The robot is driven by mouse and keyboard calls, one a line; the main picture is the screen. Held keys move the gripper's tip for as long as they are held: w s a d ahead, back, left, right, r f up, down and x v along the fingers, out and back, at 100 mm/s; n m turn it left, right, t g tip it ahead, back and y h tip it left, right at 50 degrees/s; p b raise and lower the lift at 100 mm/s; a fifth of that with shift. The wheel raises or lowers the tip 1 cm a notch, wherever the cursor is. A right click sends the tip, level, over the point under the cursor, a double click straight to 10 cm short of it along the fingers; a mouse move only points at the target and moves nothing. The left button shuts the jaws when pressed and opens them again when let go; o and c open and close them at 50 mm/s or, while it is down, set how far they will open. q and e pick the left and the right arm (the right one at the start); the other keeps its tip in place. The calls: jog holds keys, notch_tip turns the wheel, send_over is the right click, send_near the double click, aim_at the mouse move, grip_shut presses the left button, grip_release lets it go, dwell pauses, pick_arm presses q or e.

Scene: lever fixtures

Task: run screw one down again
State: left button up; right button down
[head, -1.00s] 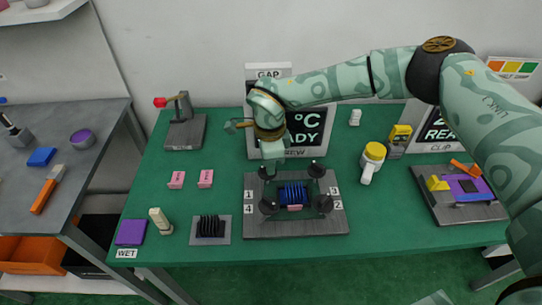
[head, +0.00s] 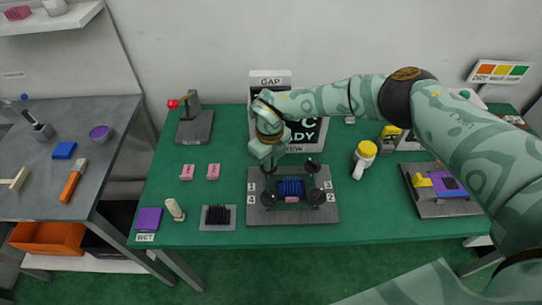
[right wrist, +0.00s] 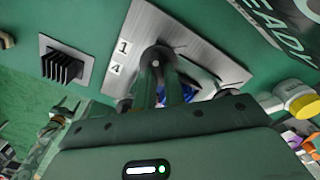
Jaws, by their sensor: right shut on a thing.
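The clamp plate (head: 294,217) lies on the green table with several dark screw knobs around a blue finned block (head: 290,187). Labels 1 and 4 are on its left, 3 and 2 on its right. My right gripper (head: 268,163) points down at the back-left knob, screw one (head: 268,171), beside label 1. In the right wrist view my right gripper (right wrist: 162,82) is shut on the dark round head of screw one (right wrist: 156,54). The fingers partly hide the knob and the block. My left gripper is not in view.
A screen reading READY (head: 309,134) stands close behind the plate. A black finned block (head: 217,215) and two pink pieces (head: 213,172) lie to the left. The front table strip is clear.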

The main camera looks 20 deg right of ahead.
jog(key=m+p, duration=0.1)
jog(key=m, duration=0.1)
jog(key=m+p, duration=0.2)
jog(key=m, duration=0.1)
jog(key=shift+a+r+m, duration=0.15)
jog(key=shift+r+m, duration=0.1)
jog(key=shift+m, duration=0.05)
jog(key=m+p, duration=0.3)
jog(key=m, duration=0.2)
jog(key=shift+a, duration=0.15)
jog(key=m+p, duration=0.1)
jog(key=m, duration=0.2)
jog(key=shift+w+m, duration=0.15)
jog(key=shift+m, duration=0.25)
jog(key=shift+w+a+f+m+p, duration=0.1)
jog(key=shift+m+p, duration=0.45)
jog(key=shift+m, duration=0.95)
jog(key=c, duration=1.5)
grip_release()
jog(key=shift+f, duration=0.1)
